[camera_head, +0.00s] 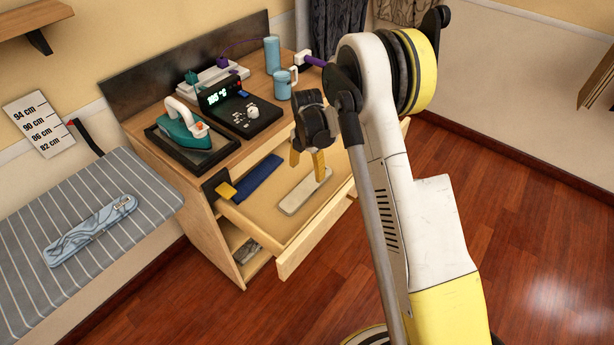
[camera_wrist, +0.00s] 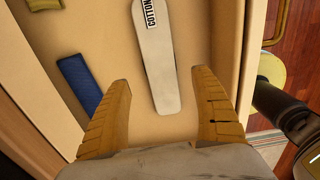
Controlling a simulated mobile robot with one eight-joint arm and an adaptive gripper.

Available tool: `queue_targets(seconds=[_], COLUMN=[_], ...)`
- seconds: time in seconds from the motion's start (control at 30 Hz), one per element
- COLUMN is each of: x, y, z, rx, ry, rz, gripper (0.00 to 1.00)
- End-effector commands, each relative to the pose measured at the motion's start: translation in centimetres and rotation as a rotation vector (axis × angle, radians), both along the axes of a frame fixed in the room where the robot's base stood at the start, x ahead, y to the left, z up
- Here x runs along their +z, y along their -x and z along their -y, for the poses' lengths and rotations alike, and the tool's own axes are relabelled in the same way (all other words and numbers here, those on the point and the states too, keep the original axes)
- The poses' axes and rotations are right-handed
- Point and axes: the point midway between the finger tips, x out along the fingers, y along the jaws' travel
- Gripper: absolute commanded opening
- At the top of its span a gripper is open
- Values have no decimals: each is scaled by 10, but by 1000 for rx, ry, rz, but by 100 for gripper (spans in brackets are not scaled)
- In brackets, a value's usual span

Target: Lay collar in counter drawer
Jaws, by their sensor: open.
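The counter drawer (camera_head: 240,215) is pulled open below the countertop. A pale, flat, round-ended strip, which looks like a collar (camera_head: 303,193), lies on the drawer floor. In the wrist view this collar (camera_wrist: 157,65) has a "COTTON" label at its far end. My gripper (camera_head: 306,165) is over the drawer, with its yellow fingers apart and empty. In the wrist view the collar's near end lies between and beyond the open fingers (camera_wrist: 162,84). A dark blue strip (camera_head: 259,177) lies near the drawer's back left; it shows left of the fingers in the wrist view (camera_wrist: 79,85).
A blue patterned strip (camera_head: 91,231) lies on the striped ironing board (camera_head: 60,206) at left. A teal iron (camera_head: 183,128), a black control unit (camera_head: 238,107) and blue cups (camera_head: 283,85) stand on the counter. A yellow item (camera_head: 226,190) sits at the drawer's left end.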

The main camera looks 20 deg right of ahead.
Motion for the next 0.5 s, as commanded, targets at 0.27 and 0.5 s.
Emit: queue_targets(seconds=[0.27,0.5], x=[40,117], y=[1,22], z=[0,0], rx=[-7,-285], ry=[0,-12], rz=[2,81], gripper=[75,75])
